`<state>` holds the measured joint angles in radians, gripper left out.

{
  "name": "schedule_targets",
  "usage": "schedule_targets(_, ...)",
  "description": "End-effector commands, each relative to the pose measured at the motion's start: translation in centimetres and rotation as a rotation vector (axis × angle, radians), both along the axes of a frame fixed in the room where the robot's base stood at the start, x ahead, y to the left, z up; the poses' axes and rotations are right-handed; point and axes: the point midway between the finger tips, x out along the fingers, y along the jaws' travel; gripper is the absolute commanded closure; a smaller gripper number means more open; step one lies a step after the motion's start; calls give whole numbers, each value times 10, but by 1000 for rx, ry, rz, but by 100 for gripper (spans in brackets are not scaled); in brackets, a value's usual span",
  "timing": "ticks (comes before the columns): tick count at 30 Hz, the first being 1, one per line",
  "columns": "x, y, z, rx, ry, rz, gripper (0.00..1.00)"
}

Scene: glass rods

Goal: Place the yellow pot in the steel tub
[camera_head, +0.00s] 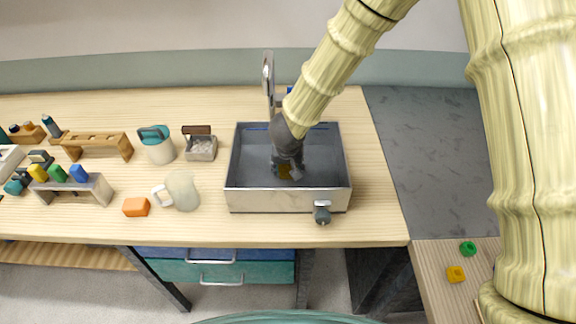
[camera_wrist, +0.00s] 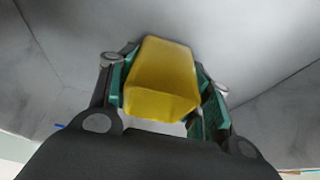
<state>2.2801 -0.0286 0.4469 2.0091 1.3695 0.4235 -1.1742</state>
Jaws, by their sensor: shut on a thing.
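The yellow pot (camera_wrist: 160,80) is between the two fingers of my gripper (camera_wrist: 163,95) in the wrist view, and the fingers are shut on it. In the head view my gripper (camera_head: 287,165) reaches down inside the steel tub (camera_head: 270,201). The grey tub walls (camera_wrist: 60,45) surround the pot in the wrist view. I cannot tell whether the pot touches the tub floor.
A faucet (camera_head: 268,80) stands behind the tub. To the left are a frosted mug (camera_head: 182,190), an orange block (camera_head: 136,207), a teal-lidded jug (camera_head: 158,146) and a small box (camera_head: 201,148). A grey slab (camera_head: 430,160) lies to the right.

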Motion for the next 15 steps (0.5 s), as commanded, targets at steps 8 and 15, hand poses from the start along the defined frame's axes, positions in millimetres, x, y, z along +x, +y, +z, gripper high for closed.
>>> schedule_targets(8, 0, 0, 0, 0, -1, 0, 79)
schedule_targets(15, 0, 0, -2, 0, -1, 0, 29)
